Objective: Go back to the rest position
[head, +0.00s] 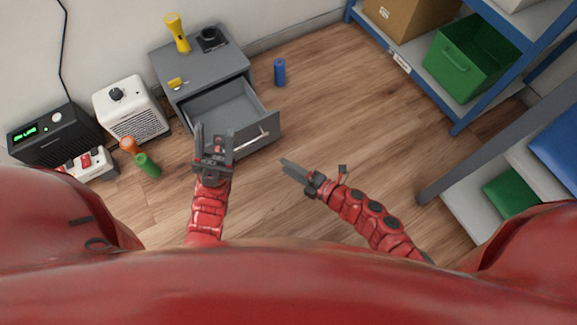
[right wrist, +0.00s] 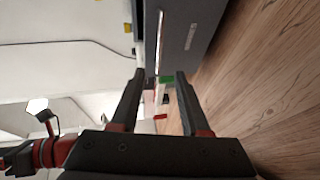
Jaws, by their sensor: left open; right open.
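My left gripper (head: 214,140) is open and empty in the head view. Its fingers overlap the near left part of the open drawer (head: 222,108) of the grey cabinet; I cannot tell whether they touch it. My right gripper (head: 287,167) is to the right of the drawer front in the head view, over the wooden floor. In the right wrist view its two dark fingers (right wrist: 158,80) are apart with nothing held between them. The drawer's inside looks empty where it shows.
On the cabinet top (head: 215,62) are a yellow flashlight (head: 177,33), a black object (head: 210,39) and a small yellow item (head: 177,83). A blue can (head: 280,72), green cylinder (head: 148,166) and orange item (head: 129,146) stand on the floor. A blue shelf (head: 463,124) is at right.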

